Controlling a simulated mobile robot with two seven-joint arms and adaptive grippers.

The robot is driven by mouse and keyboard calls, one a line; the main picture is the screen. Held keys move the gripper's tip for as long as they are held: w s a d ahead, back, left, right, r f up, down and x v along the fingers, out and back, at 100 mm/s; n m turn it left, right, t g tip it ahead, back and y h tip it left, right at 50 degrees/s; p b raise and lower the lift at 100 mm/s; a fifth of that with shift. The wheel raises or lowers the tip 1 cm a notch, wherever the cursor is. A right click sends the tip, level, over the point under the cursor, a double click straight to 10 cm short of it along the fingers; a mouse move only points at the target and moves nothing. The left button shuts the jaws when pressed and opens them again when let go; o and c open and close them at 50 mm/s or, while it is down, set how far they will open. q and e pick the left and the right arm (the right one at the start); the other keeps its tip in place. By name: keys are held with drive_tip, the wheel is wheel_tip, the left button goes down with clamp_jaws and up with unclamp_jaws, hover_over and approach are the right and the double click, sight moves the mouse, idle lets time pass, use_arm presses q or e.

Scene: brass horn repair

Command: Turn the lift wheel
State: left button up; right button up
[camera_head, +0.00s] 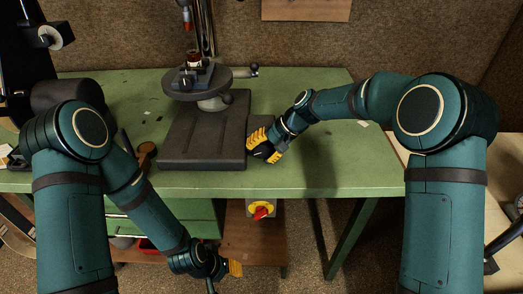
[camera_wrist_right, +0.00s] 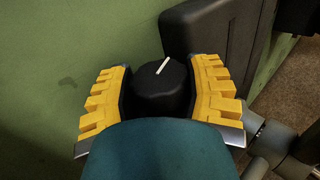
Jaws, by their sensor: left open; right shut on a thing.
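A black round knob with a white pointer line (camera_wrist_right: 158,88), which I take to be the lift wheel, sits at the right side of the dark base of the bench machine. My right gripper (camera_head: 262,147) is shut on it, with the yellow fingers on either side of the knob in the right wrist view (camera_wrist_right: 162,78). The white line points up and to the right there. In the head view the knob is mostly hidden by the gripper. My left gripper (camera_head: 226,268) is open and empty, low in front of the bench.
The dark machine base (camera_head: 195,158) stands on the green bench (camera_head: 320,175). A red knob on a yellow plate (camera_head: 262,209) hangs below the bench edge. The bench's right part is mostly clear.

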drive_tip(key=shift+s+f, duration=0.1)
drive_tip(key=o, duration=1.2)
drive_tip(key=v, duration=1.2)
